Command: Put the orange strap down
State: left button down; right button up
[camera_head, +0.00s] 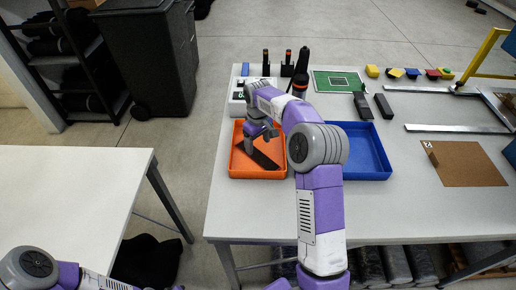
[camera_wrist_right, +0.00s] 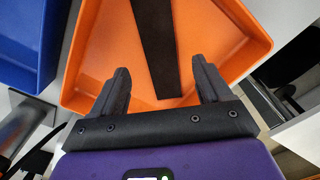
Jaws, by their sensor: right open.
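A long dark strip (camera_head: 264,159) lies in the orange tray (camera_head: 240,172) on the right-hand table. I see no orange-coloured strap; this strip looks black. It also shows in the right wrist view (camera_wrist_right: 155,35), running down toward the gap between my fingers. My right gripper (camera_head: 262,133) is over the orange tray, with its fingers apart. In the right wrist view my right gripper (camera_wrist_right: 162,75) is open, and nothing is clamped between the fingers. My left arm shows at the bottom left, but its gripper is out of view.
A blue tray (camera_head: 368,166) stands right of the orange tray, partly behind my right arm. Behind are a green board (camera_head: 337,82) and dark bottles (camera_head: 301,66). A brown sheet (camera_head: 464,164) lies at right. An empty white table (camera_head: 60,205) is at left, a dark bin (camera_head: 150,55) behind.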

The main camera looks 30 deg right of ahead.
notch_tip(320, 180, up, 7)
jog(key=p, duration=0.1)
dwell(0.6)
